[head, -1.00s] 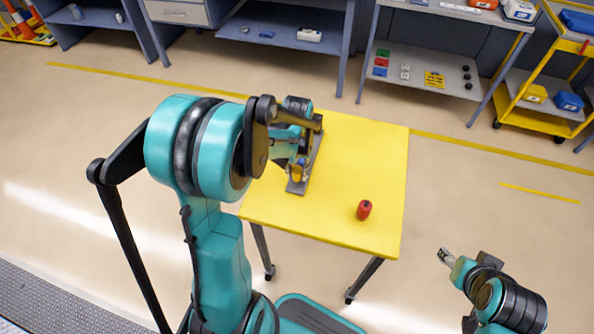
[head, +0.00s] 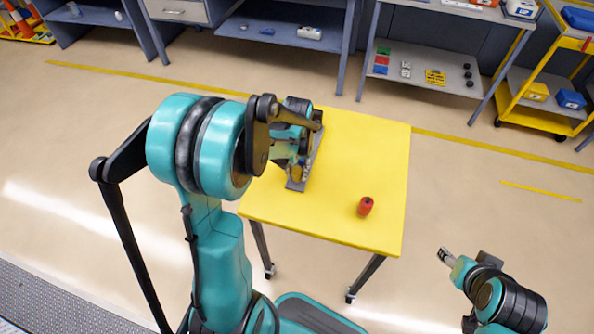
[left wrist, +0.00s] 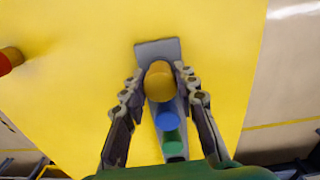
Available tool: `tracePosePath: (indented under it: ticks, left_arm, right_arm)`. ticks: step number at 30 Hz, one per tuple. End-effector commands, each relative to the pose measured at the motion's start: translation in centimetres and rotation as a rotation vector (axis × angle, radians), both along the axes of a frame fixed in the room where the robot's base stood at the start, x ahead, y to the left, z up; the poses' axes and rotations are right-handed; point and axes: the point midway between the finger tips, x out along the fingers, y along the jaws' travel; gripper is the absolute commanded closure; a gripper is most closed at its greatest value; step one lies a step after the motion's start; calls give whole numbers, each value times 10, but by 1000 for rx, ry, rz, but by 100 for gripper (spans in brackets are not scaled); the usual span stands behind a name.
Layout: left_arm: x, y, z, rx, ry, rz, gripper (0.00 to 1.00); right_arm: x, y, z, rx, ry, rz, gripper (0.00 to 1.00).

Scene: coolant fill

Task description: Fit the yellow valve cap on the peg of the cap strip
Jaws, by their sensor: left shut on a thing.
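The yellow valve cap (left wrist: 158,80) is between the fingertips of my left gripper (left wrist: 158,74) in the left wrist view. The gripper is shut on it. The cap is over the grey cap strip (left wrist: 157,48), near its end; whether it is seated on a peg is hidden beneath it. A blue cap (left wrist: 168,119) and a green cap (left wrist: 173,145) stand in line on the strip. In the head view my left gripper (head: 301,172) is over the strip (head: 296,186), largely hidden by my arm. My right gripper (head: 445,256) is off the table, its fingers too small to judge.
A red cylinder (head: 366,206) stands on the yellow table (head: 345,160), right of the strip; it also shows in the left wrist view (left wrist: 8,60). The table between them is clear. Shelves (head: 425,75) and a yellow cart (head: 545,115) stand behind.

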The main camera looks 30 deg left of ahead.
Motion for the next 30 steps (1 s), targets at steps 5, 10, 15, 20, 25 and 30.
tracePosePath:
  ticks: [5,10,15,20,25,30]
  left_arm:
    - [0,0,-5,0,0,0,82]
    - [0,0,-10,0,0,0,82]
    - [0,0,-11,0,0,0,55]
    - [0,0,-11,0,0,0,47]
    - [0,0,-10,0,0,0,47]
    - [0,0,5,0,0,0,47]
  right_arm:
    - [0,0,-5,0,0,0,48]
    - [0,0,-8,0,0,0,48]
    - [0,0,-9,0,0,0,48]
    - [0,0,-9,0,0,0,48]
    - [0,0,-9,0,0,0,48]
    - [0,0,-9,0,0,0,48]
